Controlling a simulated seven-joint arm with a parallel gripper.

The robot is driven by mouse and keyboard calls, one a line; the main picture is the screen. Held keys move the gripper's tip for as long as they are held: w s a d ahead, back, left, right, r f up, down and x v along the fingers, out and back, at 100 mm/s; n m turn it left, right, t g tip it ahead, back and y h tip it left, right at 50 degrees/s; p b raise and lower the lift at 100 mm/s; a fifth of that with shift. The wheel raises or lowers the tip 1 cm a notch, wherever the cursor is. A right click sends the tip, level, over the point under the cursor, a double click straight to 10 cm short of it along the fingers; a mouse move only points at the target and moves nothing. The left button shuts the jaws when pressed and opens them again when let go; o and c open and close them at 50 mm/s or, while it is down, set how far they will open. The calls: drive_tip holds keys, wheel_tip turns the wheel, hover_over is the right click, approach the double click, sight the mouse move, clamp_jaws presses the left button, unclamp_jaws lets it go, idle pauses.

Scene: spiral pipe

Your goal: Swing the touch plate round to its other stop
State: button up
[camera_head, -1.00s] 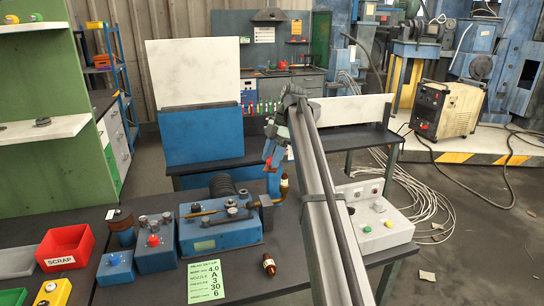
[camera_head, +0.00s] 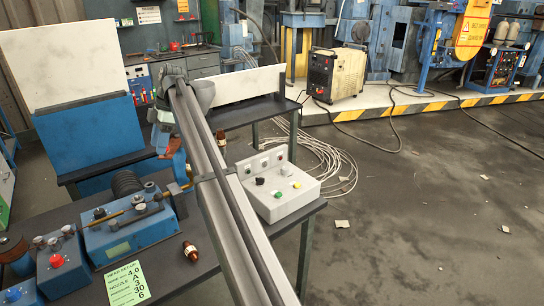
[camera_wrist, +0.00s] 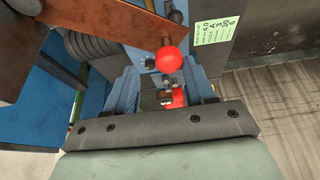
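A brown, copper-coloured plate (camera_wrist: 85,28) crosses the upper left of the wrist view; it looks like the touch plate. A red ball knob (camera_wrist: 171,60) stands at its right end, in front of my gripper. My gripper (camera_wrist: 160,82) has its two blue fingers apart, one on each side of the knob's line; the knob appears beyond or level with the tips. A smaller red part shows between the fingers, and I cannot tell what it belongs to. In the head view my gripper (camera_head: 172,145) is above and behind the blue machine (camera_head: 130,232), and my arm hides part of that area.
A grey control box (camera_head: 282,190) with buttons stands right of my arm. A small brown bottle (camera_head: 191,251) and a green card (camera_head: 126,284) are at the machine's front. The green card (camera_wrist: 214,30) also shows in the wrist view. A blue button box (camera_head: 64,266) stands left.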

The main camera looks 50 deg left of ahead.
drive_tip(key=s+a+m+t+y, duration=0.1)
drive_tip(key=s+a+m+y, duration=0.25)
drive_tip(key=a+m, duration=0.45)
drive_tip(key=v, duration=1.4)
drive_tip(key=w+d+f+m, duration=0.2)
drive_tip(key=w+d+f, duration=0.4)
drive_tip(key=w, duration=0.4)
drive_tip(key=w+d+f+m+t, duration=0.1)
drive_tip(key=w+d+f+m, duration=0.2)
drive_tip(key=w+d+f, duration=0.3)
drive_tip(key=w+d+f+m+t, duration=0.1)
drive_tip(key=w+d+f+m, duration=0.1)
drive_tip(key=w+d+f, duration=0.4)
drive_tip(key=w+f, duration=0.5)
drive_tip(key=w, duration=0.5)
drive_tip(key=shift+d+m, duration=0.3)
drive_tip(key=shift+m, duration=0.1)
drive_tip(key=shift+w+h, duration=0.15)
drive_tip(key=shift+h, duration=0.1)
